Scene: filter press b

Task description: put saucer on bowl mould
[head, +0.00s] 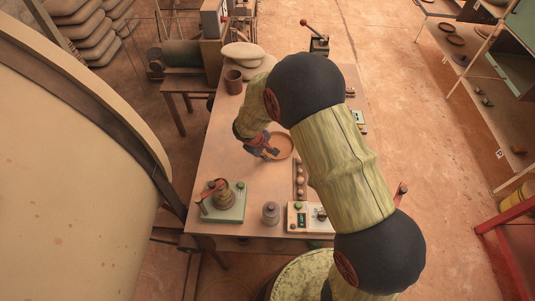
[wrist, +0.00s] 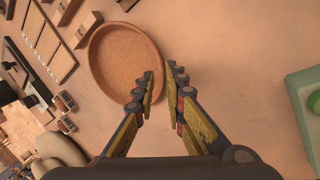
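A round, shallow terracotta saucer (head: 284,143) lies on the table. It also shows in the wrist view (wrist: 122,58), with its hollow side up. My gripper (wrist: 161,70) is open at the saucer's right rim in that view. One fingertip appears over the inside of the rim and the other just outside it; I cannot tell whether they touch it. In the head view my gripper (head: 268,151) is beside the saucer, on its left. I cannot make out the bowl mould for certain; pale rounded lumps (head: 243,52) lie at the table's far end.
A brown cup (head: 233,81) stands near the lumps. A green-based device (head: 224,203) with a red lever, a grey weight (head: 270,213) and a white scale (head: 307,218) stand at the near edge. The table's left middle is clear.

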